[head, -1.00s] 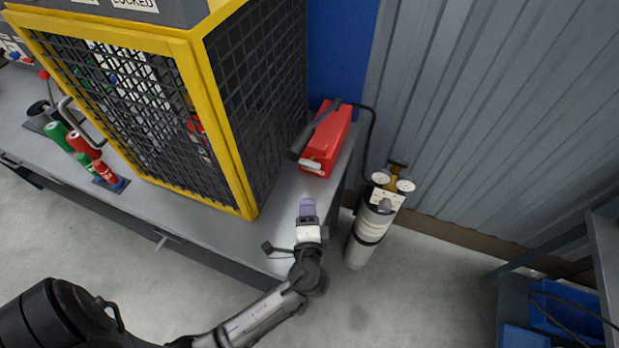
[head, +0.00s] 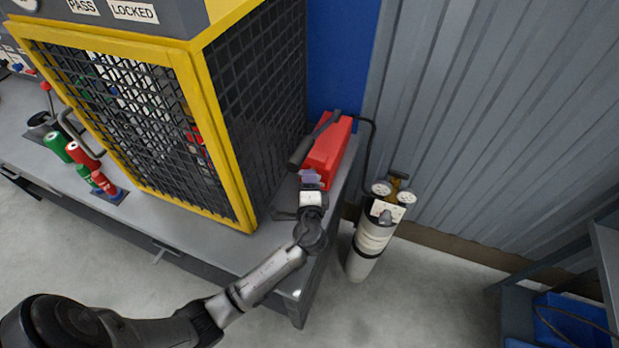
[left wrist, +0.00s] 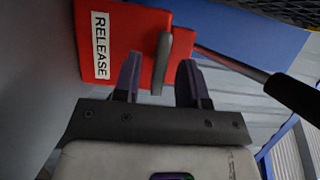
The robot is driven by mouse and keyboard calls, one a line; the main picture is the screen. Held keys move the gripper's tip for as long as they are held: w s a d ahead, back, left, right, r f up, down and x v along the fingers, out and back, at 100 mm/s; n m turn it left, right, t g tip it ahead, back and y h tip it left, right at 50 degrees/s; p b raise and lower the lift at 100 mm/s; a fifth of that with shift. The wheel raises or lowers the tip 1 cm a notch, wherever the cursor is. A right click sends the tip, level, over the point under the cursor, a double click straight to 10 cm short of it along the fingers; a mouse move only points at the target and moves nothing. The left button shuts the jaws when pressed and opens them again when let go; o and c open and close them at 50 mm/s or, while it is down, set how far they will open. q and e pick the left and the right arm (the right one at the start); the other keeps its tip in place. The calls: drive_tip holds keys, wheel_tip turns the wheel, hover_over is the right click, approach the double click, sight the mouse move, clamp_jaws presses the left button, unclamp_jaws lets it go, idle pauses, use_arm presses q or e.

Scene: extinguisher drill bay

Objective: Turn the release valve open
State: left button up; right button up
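A red pump (head: 331,140) sits at the right end of the workbench, with a dark-gripped handle (head: 303,151) along it. In the left wrist view its front carries a white RELEASE label (left wrist: 100,45) and a short grey valve lever (left wrist: 164,62). My left gripper (head: 312,177) is at the pump's near end; the valve is hidden behind it in the head view. In the left wrist view the purple fingers (left wrist: 157,67) are apart, with the lever between them and gaps showing on both sides. My right gripper is out of view.
A yellow-framed mesh cage (head: 228,140) stands close to the left of my gripper. A gas cylinder (head: 372,240) with gauges stands right of the bench, joined to a black hose (head: 371,150). Red and green cylinders (head: 85,155) are at the left.

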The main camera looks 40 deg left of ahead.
use_arm(q)
drive_tip(key=shift+w+a, duration=0.4)
clamp_jaws()
